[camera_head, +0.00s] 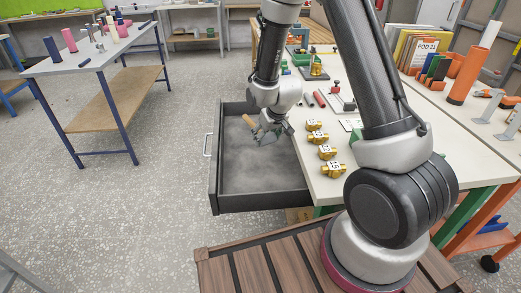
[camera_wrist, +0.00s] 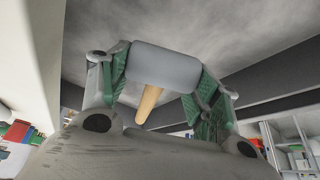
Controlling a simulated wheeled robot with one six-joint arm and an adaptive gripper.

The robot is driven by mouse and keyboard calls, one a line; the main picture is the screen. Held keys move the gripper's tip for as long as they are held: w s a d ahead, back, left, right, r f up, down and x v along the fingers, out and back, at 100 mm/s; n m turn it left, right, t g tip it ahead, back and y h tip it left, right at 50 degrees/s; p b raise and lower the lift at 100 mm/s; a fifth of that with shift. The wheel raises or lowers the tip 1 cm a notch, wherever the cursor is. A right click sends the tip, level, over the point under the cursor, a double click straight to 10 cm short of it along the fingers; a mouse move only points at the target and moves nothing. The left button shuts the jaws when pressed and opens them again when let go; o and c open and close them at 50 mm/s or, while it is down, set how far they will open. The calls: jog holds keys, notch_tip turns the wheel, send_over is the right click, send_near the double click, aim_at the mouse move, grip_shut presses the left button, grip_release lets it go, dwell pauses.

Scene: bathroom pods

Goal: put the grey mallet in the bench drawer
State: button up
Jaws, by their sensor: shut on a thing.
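The grey mallet has a grey head (camera_wrist: 165,65) and a light wooden handle (camera_wrist: 150,103). My gripper (camera_head: 272,131) is shut on the mallet's head, with a finger on each end of it in the wrist view. In the head view the mallet's handle (camera_head: 248,121) points up and left from my gripper. The bench drawer (camera_head: 262,203) is pulled open, and its visible grey floor is empty. My gripper and the mallet are over or inside the drawer, near its bench side. I cannot tell whether the mallet touches the drawer floor.
The bench top (camera_head: 315,173) right of the drawer holds several numbered brass pieces (camera_head: 327,152). An orange tube (camera_head: 467,75) stands farther right. A side table (camera_head: 105,55) with spools stands at the left. The floor left of the drawer is clear.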

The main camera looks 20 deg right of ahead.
notch_tip(320, 180, down, 7)
jog(key=shift+r, duration=0.1)
dwell(0.4)
jog(key=o, duration=1.2)
jog(key=shift+o, duration=0.2)
